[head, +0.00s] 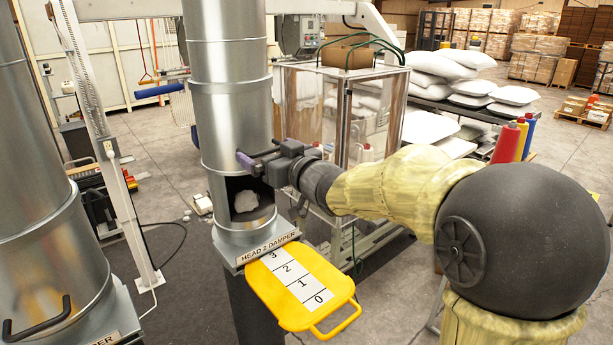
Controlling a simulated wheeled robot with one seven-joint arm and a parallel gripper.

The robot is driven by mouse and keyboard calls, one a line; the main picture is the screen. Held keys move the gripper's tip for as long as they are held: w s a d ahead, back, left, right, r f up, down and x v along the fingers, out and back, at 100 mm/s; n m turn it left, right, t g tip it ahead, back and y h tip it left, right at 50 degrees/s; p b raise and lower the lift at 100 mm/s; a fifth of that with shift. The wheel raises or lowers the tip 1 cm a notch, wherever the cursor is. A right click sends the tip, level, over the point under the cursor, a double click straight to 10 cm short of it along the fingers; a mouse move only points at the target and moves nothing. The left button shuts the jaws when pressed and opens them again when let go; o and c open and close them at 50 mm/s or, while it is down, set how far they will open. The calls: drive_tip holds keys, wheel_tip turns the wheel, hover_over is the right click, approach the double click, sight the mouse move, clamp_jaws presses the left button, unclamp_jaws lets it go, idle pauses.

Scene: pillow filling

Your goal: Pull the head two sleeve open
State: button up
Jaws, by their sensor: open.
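The head two pipe (228,90) is a shiny metal column at centre left, with a wider metal sleeve (219,195) around its lower part. A dark opening shows in the front of this lower part, with a white fluffy lump (246,201) inside. The label "HEAD 2 DAMPER" (268,248) is on the base below. A yellow damper plate (300,289) marked 0 to 3 sticks out in front. My gripper (250,160) is at the sleeve's front, just above the opening, with its fingers open. No sleeve handle is visible there; I cannot tell whether the fingers touch the sleeve.
Another metal pipe (45,200) with a black handle (37,319) stands at the left. A clear-walled cabinet (310,110) stands behind my gripper. White pillows (440,65) and coloured cones (507,142) are behind at right.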

drive_tip(key=b+v, duration=0.3)
drive_tip(key=v, duration=1.1)
drive_tip(key=shift+s+d, duration=0.15)
drive_tip(key=shift+s, duration=0.1)
